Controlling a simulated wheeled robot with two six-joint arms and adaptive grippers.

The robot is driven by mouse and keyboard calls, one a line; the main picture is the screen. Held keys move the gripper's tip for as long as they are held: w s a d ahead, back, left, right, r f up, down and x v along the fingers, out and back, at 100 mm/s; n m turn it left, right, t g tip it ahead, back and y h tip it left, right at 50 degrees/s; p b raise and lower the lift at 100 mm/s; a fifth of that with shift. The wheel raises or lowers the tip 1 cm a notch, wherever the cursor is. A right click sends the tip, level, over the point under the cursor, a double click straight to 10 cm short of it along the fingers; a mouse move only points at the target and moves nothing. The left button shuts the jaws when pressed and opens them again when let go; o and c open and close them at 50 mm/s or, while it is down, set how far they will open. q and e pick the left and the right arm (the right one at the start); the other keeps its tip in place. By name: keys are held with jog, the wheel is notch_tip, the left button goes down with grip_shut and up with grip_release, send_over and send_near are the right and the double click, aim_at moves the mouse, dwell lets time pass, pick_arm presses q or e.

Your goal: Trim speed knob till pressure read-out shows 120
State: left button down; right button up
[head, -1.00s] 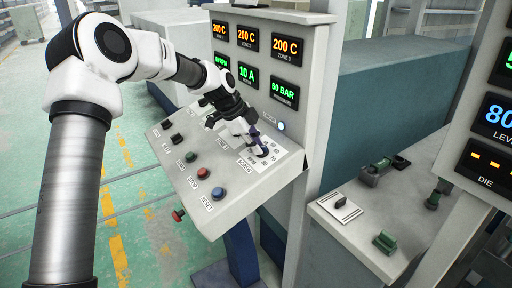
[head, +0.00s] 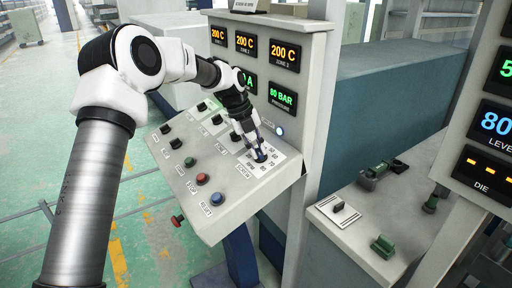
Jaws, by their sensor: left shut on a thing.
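The speed knob (head: 260,157) is a small dark blue knob on a white scale plate (head: 265,167) at the right end of the sloped control panel. My left gripper (head: 258,150) reaches down from the upper left and is shut on the knob. Its fingers partly cover the knob, so the pointer's exact setting is hard to read. The pressure read-out (head: 281,96) on the upright face behind shows 80 BAR in green. My right gripper is not in view.
Other black knobs and red, green and blue buttons, such as the blue one (head: 217,199), sit on the panel. Three orange 200 C displays are above. A grey bench with green clamps (head: 384,245) stands to the right.

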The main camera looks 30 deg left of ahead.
pick_arm(q)
jog(key=shift+s+d+f+m+g, duration=0.1)
jog(key=shift+m+g, duration=0.05)
jog(key=shift+m, duration=0.5)
jog(key=shift+d+f+m+g, duration=0.1)
jog(key=shift+m+g, duration=0.05)
jog(key=shift+m, duration=0.5)
jog(key=c, duration=1.2)
grip_release()
jog(key=shift+r, duration=0.1)
jog(key=shift+a+r, duration=0.1)
jog(key=shift+r, duration=0.15)
jog(key=v, duration=1.1)
jog(key=shift+r, duration=0.25)
